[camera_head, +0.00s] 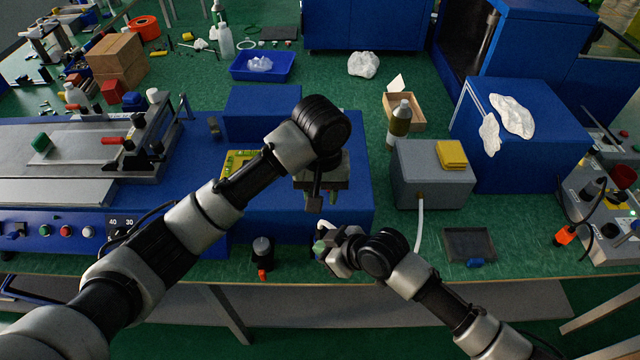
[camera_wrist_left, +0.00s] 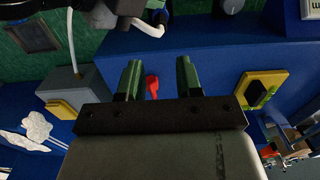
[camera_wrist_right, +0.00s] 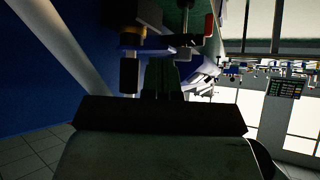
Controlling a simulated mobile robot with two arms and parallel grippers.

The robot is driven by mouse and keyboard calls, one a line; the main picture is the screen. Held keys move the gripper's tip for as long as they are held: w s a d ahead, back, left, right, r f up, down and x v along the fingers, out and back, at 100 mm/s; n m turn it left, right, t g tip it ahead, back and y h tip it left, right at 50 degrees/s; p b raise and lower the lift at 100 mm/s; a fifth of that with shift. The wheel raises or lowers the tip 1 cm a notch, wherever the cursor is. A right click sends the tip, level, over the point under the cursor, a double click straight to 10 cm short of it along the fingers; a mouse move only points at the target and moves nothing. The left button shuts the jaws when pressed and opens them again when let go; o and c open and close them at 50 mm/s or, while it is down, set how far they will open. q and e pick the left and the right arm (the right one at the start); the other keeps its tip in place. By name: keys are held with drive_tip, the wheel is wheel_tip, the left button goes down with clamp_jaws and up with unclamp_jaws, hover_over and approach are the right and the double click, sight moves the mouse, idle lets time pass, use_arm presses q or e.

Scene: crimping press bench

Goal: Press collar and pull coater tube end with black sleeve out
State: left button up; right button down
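The white coater tube (camera_head: 419,222) leaves the grey box (camera_head: 432,185) and runs down behind my right arm. In the left wrist view the tube (camera_wrist_left: 70,40) passes behind dark gripper parts, and a white bent piece (camera_wrist_left: 148,27) shows beside the blue machine. I cannot make out the collar clearly. My right gripper (camera_head: 322,250) is at the machine's front edge; in the right wrist view its fingers (camera_wrist_right: 161,78) are together, beside a black cylinder with a brass-coloured ring (camera_wrist_right: 130,60). My left gripper (camera_wrist_left: 159,80) is open and empty above the blue machine.
The blue machine (camera_head: 350,205) fills the bench centre. A black-capped item (camera_head: 262,248) stands at the front edge, left of my right gripper. A dark tray (camera_head: 469,244) lies to the right. A bottle (camera_head: 399,125) stands behind the grey box.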

sight(320, 224)
use_arm(q)
wheel_tip(320, 224, down, 11)
drive_tip(key=shift+r, duration=0.2)
idle(0.3)
clamp_jaws()
drive_tip(key=shift+r, duration=1.85)
drive_tip(key=shift+r, duration=0.2)
use_arm(e)
drive_tip(key=shift+r, duration=1.45)
